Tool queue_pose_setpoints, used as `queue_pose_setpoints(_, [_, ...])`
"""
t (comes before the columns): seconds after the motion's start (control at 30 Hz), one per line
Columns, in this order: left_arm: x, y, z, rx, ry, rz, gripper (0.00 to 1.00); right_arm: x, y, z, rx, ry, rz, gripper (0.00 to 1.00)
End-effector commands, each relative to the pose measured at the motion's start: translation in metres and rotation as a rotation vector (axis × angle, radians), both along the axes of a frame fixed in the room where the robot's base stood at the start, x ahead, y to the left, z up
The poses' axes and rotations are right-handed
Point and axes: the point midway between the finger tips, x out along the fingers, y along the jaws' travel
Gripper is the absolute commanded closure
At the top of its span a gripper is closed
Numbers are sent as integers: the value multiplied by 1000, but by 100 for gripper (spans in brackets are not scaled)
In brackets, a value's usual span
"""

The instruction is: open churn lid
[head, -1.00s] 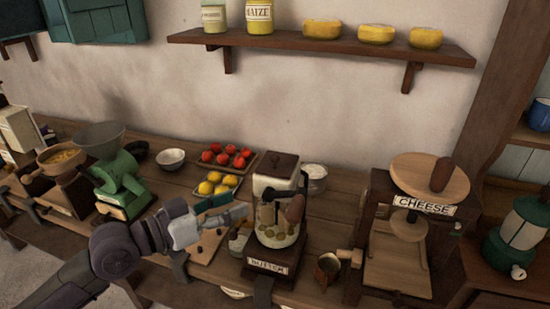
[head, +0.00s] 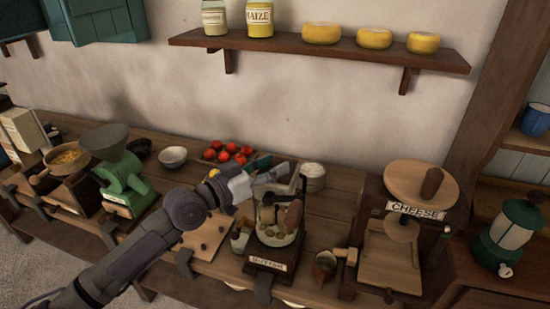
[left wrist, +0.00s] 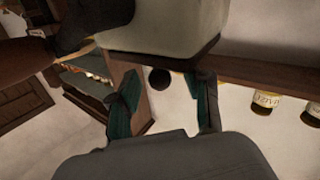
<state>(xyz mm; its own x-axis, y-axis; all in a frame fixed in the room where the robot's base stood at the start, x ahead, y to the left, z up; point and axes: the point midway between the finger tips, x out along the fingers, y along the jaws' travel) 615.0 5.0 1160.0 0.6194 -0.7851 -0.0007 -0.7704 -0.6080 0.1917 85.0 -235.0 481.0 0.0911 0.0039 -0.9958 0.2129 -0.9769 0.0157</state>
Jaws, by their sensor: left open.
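The butter churn has a clear jar (head: 278,222) on a dark base labelled BUTTER, with a pale upper housing (head: 284,187). My left gripper (head: 272,172) is at the top of the churn and hides its dark lid in the head view. In the left wrist view, which looks upside down, the pale housing (left wrist: 170,28) fills the top, edged by the dark lid (left wrist: 165,58). A small dark round knob (left wrist: 160,78) shows between the spread teal fingers of my left gripper (left wrist: 166,88); contact cannot be seen. My right gripper is out of view.
The cheese press (head: 385,265) stands right of the churn, with a small copper jug (head: 324,267) between them. A tomato tray (head: 225,152) and white bowl (head: 313,172) are behind. A green grinder (head: 122,180) is left. The shelf (head: 330,48) hangs above.

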Motion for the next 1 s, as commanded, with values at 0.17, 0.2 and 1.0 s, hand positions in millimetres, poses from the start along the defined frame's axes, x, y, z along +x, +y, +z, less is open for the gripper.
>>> queue_pose_setpoints(0.17, [6,-8,0,-1,-1,0,51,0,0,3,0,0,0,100])
queue_pose_setpoints(0.2, [6,-8,0,-1,-1,0,51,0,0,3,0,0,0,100])
queue_pose_setpoints(1.0, [6,-8,0,0,0,0,100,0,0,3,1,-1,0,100])
